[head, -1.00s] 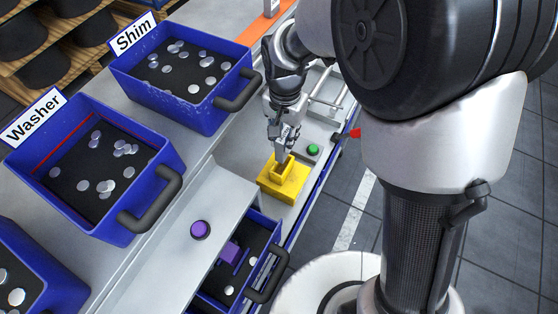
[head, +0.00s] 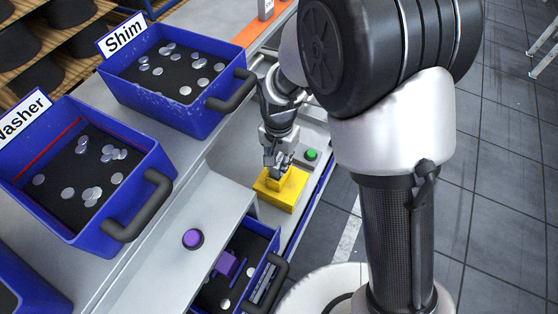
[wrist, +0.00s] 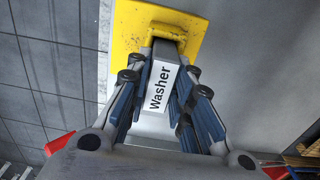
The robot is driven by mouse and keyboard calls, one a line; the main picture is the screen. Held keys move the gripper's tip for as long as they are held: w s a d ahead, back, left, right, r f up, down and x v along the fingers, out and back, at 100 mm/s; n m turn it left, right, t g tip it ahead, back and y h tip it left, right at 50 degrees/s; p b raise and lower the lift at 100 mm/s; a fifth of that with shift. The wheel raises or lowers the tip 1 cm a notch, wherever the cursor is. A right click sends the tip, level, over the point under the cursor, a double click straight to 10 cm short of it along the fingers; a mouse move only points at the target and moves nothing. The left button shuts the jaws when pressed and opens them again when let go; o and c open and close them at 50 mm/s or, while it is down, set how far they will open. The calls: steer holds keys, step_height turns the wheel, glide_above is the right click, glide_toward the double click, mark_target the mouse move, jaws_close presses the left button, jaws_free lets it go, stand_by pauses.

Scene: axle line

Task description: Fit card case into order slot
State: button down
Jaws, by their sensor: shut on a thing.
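The card case (wrist: 167,50) is dark grey with a white "Washer" label, held between the fingers of my gripper (wrist: 160,78) in the wrist view. Its far end meets the raised collar of the yellow order slot block (wrist: 188,25) and appears to be inside it; how deep cannot be told. In the head view my gripper (head: 279,165) is low, directly over the yellow block (head: 282,193). There the fingers hide most of the case and the slot's opening.
A green button (head: 311,154) is behind the block, and a purple button (head: 193,239) is on the grey worktop at front left. A blue drawer (head: 272,268) is open in front. Blue Shim (head: 190,112) and Washer (head: 140,225) bins with handles stand left.

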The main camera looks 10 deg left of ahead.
steer(key=shift+f, duration=0.1)
steer(key=c, duration=1.4)
jaws_free()
step_height(320, 180, up, 12)
steer(key=p, duration=0.4)
steer(key=s+d+r+n+t, duration=0.1)
steer(key=s+d+r, duration=0.2)
steer(key=d+r, duration=0.3)
steer(key=s+d+r+n+t, duration=0.1)
steer(key=s+d+r, duration=0.2)
steer(key=d+r, duration=0.35)
steer(key=s+d+r+t, duration=0.1)
steer(key=s+d, duration=0.1)
steer(key=s, duration=0.1)
steer(key=s+d+r+n, duration=0.1)
steer(key=s+d, duration=0.2)
steer(key=s, duration=0.1)
steer(key=s+d+r+t, duration=0.1)
steer(key=s+d, duration=0.1)
steer(key=s, duration=0.2)
steer(key=shift+s+d+r+n+t, duration=0.25)
steer(key=shift+d+n+t, duration=0.05)
steer(key=shift+n, duration=0.1)
